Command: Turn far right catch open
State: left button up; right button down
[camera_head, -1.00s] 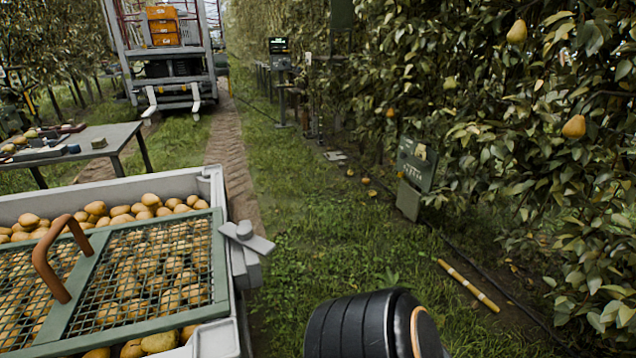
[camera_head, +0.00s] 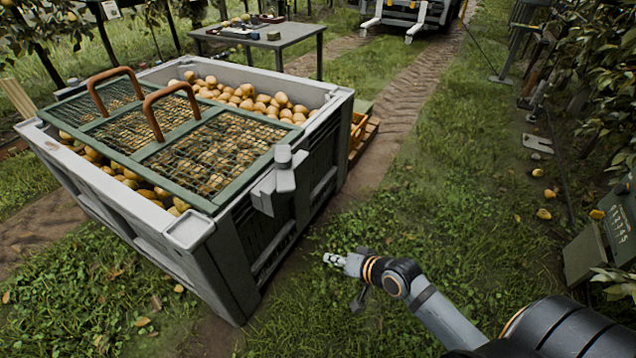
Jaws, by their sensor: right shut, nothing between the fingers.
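A large grey bin (camera_head: 188,232) full of pears stands at the left. A green-framed mesh lid (camera_head: 262,160) with two brown handles lies over part of the pears. A grey catch (camera_head: 284,172) with a knob and a short bar sits on the bin's right rim, beside the lid's right corner. My right gripper (camera_head: 328,258) is shut and empty. It hangs over the grass to the right of the bin, below and apart from the catch. My left gripper is not in view.
A grey table (camera_head: 268,40) with small items stands behind the bin, and a vehicle (camera_head: 410,12) is beyond it. Fallen pears (camera_head: 543,213) and a green sign box (camera_head: 585,252) are at the right. Grass (camera_head: 400,210) lies open between.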

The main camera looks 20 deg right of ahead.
aim_at(284, 166)
jog(key=w+d+r+m+t+b, duration=0.1)
jog(key=w+d+r+m+t, duration=0.3)
jog(key=w+r+m, duration=0.15)
jog(key=w+d+r+m+t+b, duration=0.1)
jog(key=w+d+r+m+t, duration=0.3)
jog(key=r, duration=0.3)
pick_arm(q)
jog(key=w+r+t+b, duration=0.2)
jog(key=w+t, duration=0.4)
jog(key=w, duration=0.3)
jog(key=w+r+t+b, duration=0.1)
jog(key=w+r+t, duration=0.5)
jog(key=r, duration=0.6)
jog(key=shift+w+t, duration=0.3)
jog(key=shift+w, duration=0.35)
pick_arm(e)
jog(key=w+a, duration=0.7)
jog(key=w, duration=0.2)
jog(key=shift+r+y, duration=0.15)
jog(key=shift+y, duration=0.15)
jog(key=shift+a, duration=0.1)
